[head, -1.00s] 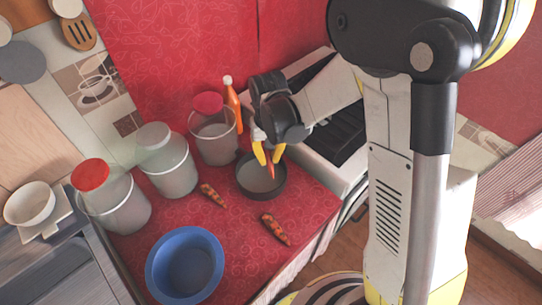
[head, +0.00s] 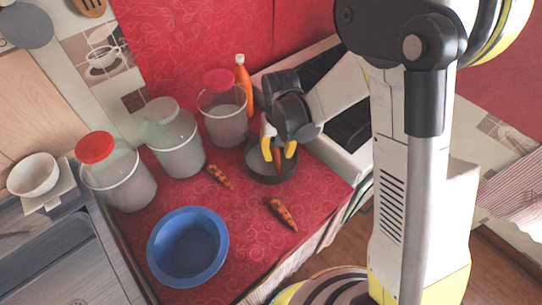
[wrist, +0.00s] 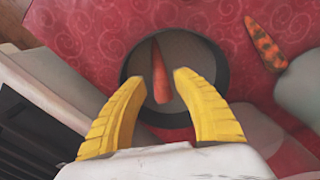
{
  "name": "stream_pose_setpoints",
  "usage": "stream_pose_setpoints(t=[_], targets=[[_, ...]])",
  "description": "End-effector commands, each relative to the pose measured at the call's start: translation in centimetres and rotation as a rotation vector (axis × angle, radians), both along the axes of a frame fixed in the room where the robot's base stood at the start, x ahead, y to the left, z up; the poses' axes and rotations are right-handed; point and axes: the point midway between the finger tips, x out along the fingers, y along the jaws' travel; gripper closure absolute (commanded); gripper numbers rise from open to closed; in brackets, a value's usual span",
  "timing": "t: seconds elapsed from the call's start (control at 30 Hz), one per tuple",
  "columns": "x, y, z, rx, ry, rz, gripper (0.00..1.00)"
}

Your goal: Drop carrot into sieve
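The sieve (head: 286,177) is a dark round pan with a grey floor, near the counter's right edge; it also shows in the wrist view (wrist: 220,62). A plain orange carrot (wrist: 160,75) is within the sieve's outline, between my fingers. It shows in the head view too (head: 278,160), partly hidden by the fingers. My gripper (head: 279,153) is over the sieve with its yellow fingers apart. In the wrist view, gaps show between the carrot and both fingertips (wrist: 161,80). I cannot tell whether the carrot rests fully on the sieve's floor.
Two dark-spotted carrots lie on the red cloth, one (head: 283,214) in front and one (head: 220,177) to the left. A blue bowl (head: 217,262) stands front left. Several lidded jars (head: 121,183) and an orange bottle (head: 243,82) stand behind. A stove (head: 345,125) is at right.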

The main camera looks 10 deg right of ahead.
Motion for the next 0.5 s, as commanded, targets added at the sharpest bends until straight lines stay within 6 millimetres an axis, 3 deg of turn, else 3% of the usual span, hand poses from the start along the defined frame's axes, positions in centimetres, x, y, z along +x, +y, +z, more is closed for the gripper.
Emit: stream_pose_setpoints(t=[0.3,0.5], targets=[[0.0,0.0,0.3,0.000,0.000,0.000,0.66],[0.0,0.0,3.5,0.000,0.000,0.000,0.66]])
